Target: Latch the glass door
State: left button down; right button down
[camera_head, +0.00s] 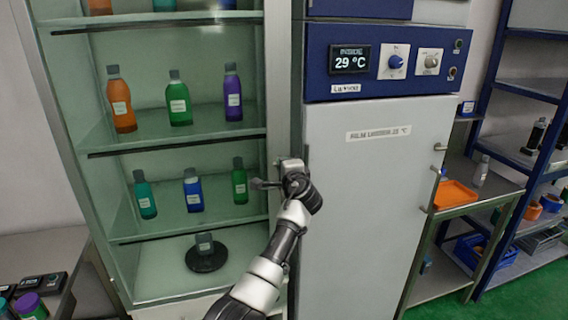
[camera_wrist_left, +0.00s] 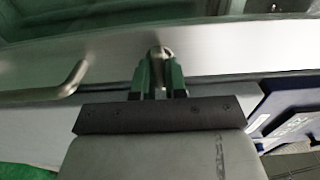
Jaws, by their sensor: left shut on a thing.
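The glass door (camera_head: 150,155) is the greenish pane of the tall cabinet at left in the head view, with bottles on shelves behind it. Its metal edge strip (camera_head: 281,85) runs beside the blue-and-grey cabinet. My left gripper (camera_head: 262,184) is at this strip, at the height of the lower bottles. In the left wrist view, my left gripper's green fingers (camera_wrist_left: 158,77) are shut on a small round metal latch knob (camera_wrist_left: 160,53) on the metal strip (camera_wrist_left: 215,48). My wrist hides the knob in the head view. My right gripper is not in view.
A bent metal handle (camera_wrist_left: 50,91) lies left of the fingers in the left wrist view. The grey cabinet (camera_head: 370,220) with a blue control panel (camera_head: 385,62) stands close to the right. A side table with an orange tray (camera_head: 455,194) is farther right.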

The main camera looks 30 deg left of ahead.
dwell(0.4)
pick_arm(q)
jog(key=c, duration=1.2)
grip_release()
jog(key=shift+a, duration=0.1)
jog(key=shift+o, duration=0.2)
jog(key=b+v, duration=0.3)
jog(key=v, duration=0.7)
jog(key=shift+s+d, duration=0.25)
jog(key=shift+s, duration=0.05)
jog(key=shift+f, duration=0.1)
